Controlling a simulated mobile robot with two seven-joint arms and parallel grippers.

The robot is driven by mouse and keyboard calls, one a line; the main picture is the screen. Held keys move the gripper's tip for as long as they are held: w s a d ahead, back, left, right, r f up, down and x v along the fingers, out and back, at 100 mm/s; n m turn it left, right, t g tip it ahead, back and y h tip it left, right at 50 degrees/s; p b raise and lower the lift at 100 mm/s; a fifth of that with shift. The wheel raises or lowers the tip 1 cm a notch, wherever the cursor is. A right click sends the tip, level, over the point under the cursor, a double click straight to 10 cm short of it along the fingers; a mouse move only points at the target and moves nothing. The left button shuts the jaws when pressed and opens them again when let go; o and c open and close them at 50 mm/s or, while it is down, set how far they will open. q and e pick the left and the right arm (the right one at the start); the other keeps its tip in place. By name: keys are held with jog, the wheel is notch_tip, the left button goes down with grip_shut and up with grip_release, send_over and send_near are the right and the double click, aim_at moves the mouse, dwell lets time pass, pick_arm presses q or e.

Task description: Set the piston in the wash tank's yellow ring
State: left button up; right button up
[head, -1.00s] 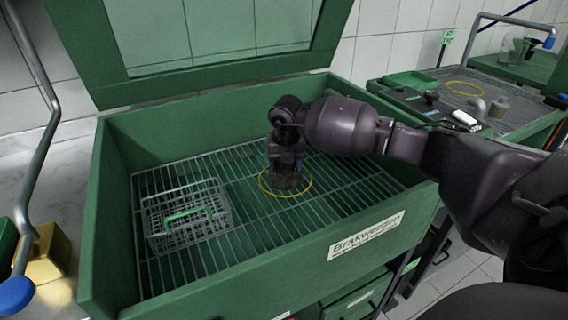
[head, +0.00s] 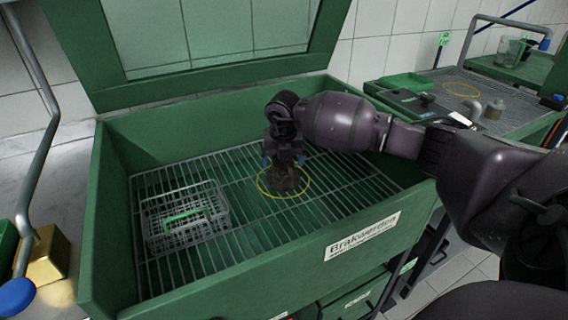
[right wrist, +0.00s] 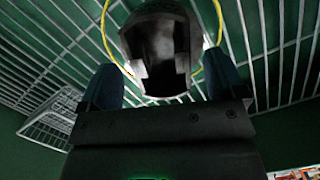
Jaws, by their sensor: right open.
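The piston (head: 284,183) is a dark, worn cylinder on the wash tank's wire grate, inside the yellow ring (head: 309,184) in the head view. In the right wrist view the piston (right wrist: 158,50) stands just beyond the fingertips, with the yellow ring (right wrist: 106,30) showing on both sides of it. My right gripper (head: 285,162) is above the piston, its blue-tipped fingers open to either side; the right wrist view shows the same gap (right wrist: 162,85). The near edge of the ring is visible; part of its far edge is hidden. My left gripper is out of view.
A wire basket with a green handle (head: 187,217) sits on the grate at the left. The green tank walls (head: 250,270) surround the grate. A second station with another yellow ring (head: 462,89) stands at the right back. The grate's right side is free.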

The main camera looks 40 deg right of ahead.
notch_tip(320, 180, up, 10)
jog(key=s+p, duration=0.1)
jog(key=p, duration=0.1)
jog(key=shift+s+a, duration=0.15)
jog(key=shift+a, duration=0.3)
